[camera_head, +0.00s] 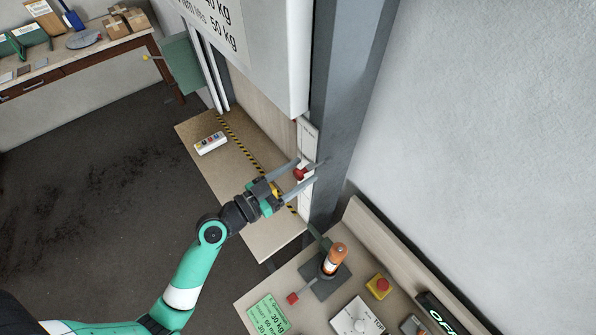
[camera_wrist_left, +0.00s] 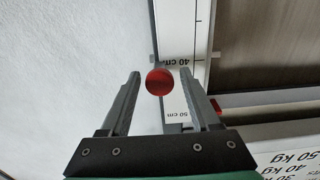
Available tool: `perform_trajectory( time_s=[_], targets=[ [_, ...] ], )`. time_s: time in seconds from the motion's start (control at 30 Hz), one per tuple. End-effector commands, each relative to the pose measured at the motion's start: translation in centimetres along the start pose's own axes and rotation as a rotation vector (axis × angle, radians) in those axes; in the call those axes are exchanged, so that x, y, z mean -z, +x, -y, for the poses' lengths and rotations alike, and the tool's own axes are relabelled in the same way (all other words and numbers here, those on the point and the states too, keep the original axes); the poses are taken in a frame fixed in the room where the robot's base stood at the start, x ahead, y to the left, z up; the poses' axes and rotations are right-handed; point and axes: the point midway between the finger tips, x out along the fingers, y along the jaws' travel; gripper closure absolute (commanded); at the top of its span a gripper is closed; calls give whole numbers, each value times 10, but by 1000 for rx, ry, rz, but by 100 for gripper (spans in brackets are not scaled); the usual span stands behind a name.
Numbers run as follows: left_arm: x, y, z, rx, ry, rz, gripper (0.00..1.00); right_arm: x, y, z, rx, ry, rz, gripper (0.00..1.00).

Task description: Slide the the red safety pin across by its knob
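The red safety pin's round knob (camera_head: 299,173) is at the white scale strip beside the grey upright post in the head view. In the left wrist view the red knob (camera_wrist_left: 160,82) shows as a round red end between my fingers. My left gripper (camera_head: 304,174) is open, with one finger on each side of the knob; it also shows in the left wrist view (camera_wrist_left: 160,84). A gap shows between the knob and each finger in the wrist view. Whether the fingers are level with the knob in depth is hard to tell. My right gripper is not in view.
The grey post (camera_head: 345,90) stands right behind the pin. Below, a bench holds an orange-handled device (camera_head: 334,258) and a red push button (camera_head: 381,285). The floor at left is clear.

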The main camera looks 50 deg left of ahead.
Motion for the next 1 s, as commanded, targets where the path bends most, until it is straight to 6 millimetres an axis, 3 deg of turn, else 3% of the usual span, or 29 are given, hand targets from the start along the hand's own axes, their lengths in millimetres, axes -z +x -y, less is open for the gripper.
perform_trajectory(
  time_s=[0.03, 0.33, 1.0],
  targets=[
    [0, 0, 0, 0, 0, 0, 49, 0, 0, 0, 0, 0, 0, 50],
    [0, 0, 0, 0, 0, 0, 100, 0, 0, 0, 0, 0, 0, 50],
    [0, 0, 0, 0, 0, -1, 100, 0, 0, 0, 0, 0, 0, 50]
  ],
)
